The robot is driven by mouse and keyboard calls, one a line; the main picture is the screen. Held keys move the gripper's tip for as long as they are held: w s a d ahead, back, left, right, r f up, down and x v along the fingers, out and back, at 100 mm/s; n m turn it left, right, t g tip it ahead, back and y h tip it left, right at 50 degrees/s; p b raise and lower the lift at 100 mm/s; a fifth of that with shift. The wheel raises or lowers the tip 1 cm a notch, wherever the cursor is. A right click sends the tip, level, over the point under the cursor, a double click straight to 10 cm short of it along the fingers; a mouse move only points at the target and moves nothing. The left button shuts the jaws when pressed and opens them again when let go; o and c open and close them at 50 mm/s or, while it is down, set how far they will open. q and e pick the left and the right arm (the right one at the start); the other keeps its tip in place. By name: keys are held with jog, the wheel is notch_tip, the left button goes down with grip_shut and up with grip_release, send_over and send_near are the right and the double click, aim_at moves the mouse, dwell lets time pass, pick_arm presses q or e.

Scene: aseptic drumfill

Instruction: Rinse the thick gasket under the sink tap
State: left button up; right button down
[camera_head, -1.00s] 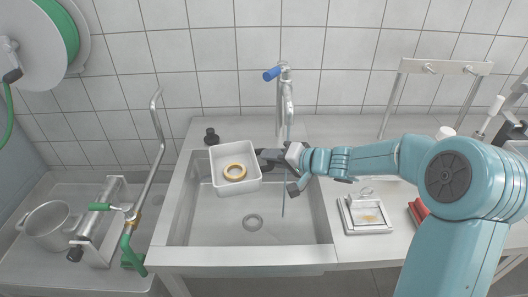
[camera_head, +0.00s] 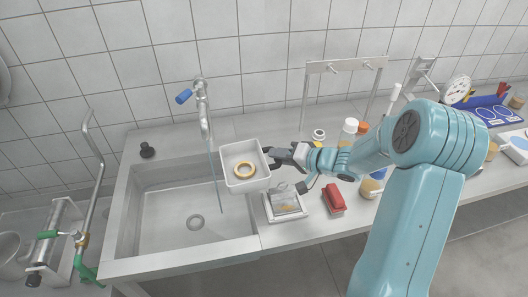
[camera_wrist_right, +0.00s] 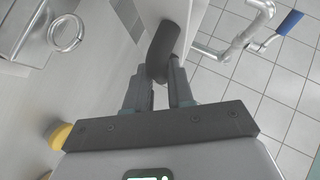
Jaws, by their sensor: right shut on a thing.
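The thick gasket, a yellow-orange ring (camera_head: 236,168), lies in a white open box (camera_head: 263,185). My right gripper (camera_head: 272,157) is shut on the dark handle at the box's right side and holds the box above the sink's right edge. The right wrist view shows the dark handle (camera_wrist_right: 161,48) between the fingers. The sink tap (camera_head: 204,118) has a blue lever (camera_head: 184,96). A thin bluish water stream (camera_head: 215,180) falls from it into the steel sink (camera_head: 160,222), just left of the box. My left gripper is not in view.
A framed tray (camera_head: 270,212) and a red block (camera_head: 334,199) lie on the counter right of the sink. A metal rack (camera_head: 308,95) and bottles (camera_head: 348,130) stand behind. A bent pipe with a green handle (camera_head: 84,272) rises at left. The sink basin is clear.

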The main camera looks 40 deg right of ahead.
jog(key=d, duration=0.1)
jog(key=b, duration=0.7)
send_near(237, 145)
jog(key=shift+h, duration=0.4)
jog(key=x, duration=0.2)
jog(key=f+x, duration=0.1)
jog(key=x, duration=0.2)
jog(key=shift+f, duration=0.1)
jog(key=shift+w+a+r+m, duration=0.2)
jog(key=shift+w+a+m, duration=0.15)
jog(key=shift+w, duration=0.3)
jog(key=shift+w, duration=0.1)
dwell(0.5)
jog(key=s+d+p, duration=0.6)
jog(key=s+p, duration=0.1)
jog(key=s, duration=0.3)
jog(key=shift+s+d+p, duration=0.2)
jog(key=shift+d+p, duration=0.05)
jog(key=shift+p, duration=0.1)
